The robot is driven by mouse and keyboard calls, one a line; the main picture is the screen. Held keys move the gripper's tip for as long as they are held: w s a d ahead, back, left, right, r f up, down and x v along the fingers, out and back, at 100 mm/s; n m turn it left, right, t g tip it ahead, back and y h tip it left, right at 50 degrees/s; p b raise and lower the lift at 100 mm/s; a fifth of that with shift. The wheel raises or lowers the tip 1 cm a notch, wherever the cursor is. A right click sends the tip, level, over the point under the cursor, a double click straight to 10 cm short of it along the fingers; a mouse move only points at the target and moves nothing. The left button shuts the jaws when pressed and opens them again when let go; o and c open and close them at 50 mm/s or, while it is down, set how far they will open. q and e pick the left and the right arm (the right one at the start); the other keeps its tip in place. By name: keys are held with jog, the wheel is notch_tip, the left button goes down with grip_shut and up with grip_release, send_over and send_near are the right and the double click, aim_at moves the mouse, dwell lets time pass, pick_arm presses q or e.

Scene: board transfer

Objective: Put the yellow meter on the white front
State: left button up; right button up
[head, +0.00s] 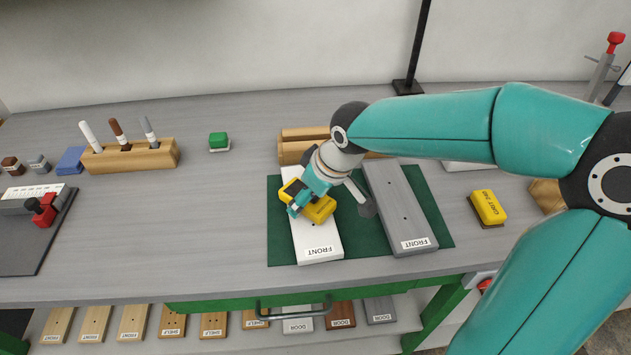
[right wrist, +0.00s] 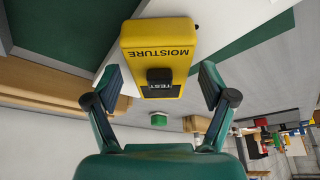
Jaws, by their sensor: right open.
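The yellow meter (head: 318,207), marked MOISTURE, lies on the white front (head: 316,240), a white board labelled FRONT on the green mat. It also shows in the right wrist view (right wrist: 160,50), where its TEST end faces my gripper. My right gripper (head: 297,205) is over the meter in the head view. In the right wrist view the right gripper (right wrist: 160,82) is open, with a finger on each side of the meter and visible gaps between. My left gripper is not in view.
A grey board (head: 399,215) labelled FRONT lies right of the white one on the green mat (head: 277,230). A yellow block (head: 488,206) sits further right. A wooden marker holder (head: 130,156) and a green block (head: 219,140) stand left. The grey bench between is clear.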

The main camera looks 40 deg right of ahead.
jog(key=v, duration=1.1)
jog(key=shift+s+r+p, duration=0.25)
jog(key=shift+r+p, duration=0.1)
jog(key=shift+d, duration=0.1)
